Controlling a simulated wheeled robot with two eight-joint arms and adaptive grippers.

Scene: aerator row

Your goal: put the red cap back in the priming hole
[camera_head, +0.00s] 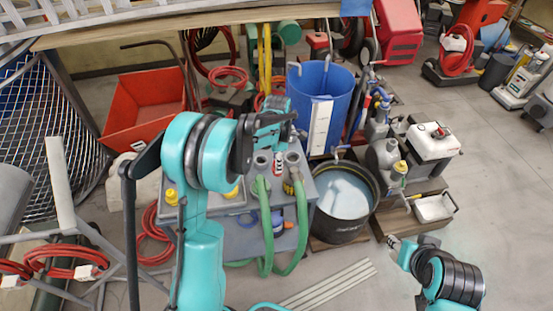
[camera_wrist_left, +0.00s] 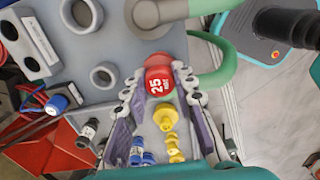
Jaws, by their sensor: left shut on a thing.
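The red cap (camera_wrist_left: 158,80), marked "25", is between the fingertips of my left gripper (camera_wrist_left: 158,88) in the left wrist view. The gripper is shut on it, over the grey top of the pump unit (camera_wrist_left: 60,85). Two round raised openings, one near the top (camera_wrist_left: 82,14) and one lower (camera_wrist_left: 103,75), lie left of the cap; I cannot tell which is the priming hole. In the head view my left gripper (camera_head: 283,128) is above the grey cart. My right gripper (camera_head: 404,252) shows at lower right, away from the cart; its fingers are unclear.
Green hoses (camera_head: 266,225) hang from the cart's front. A black tub of pale liquid (camera_head: 345,192) and a blue barrel (camera_head: 333,82) stand right of it. Yellow pieces (camera_wrist_left: 166,118) show near the gripper. The floor at right (camera_head: 510,200) is clear.

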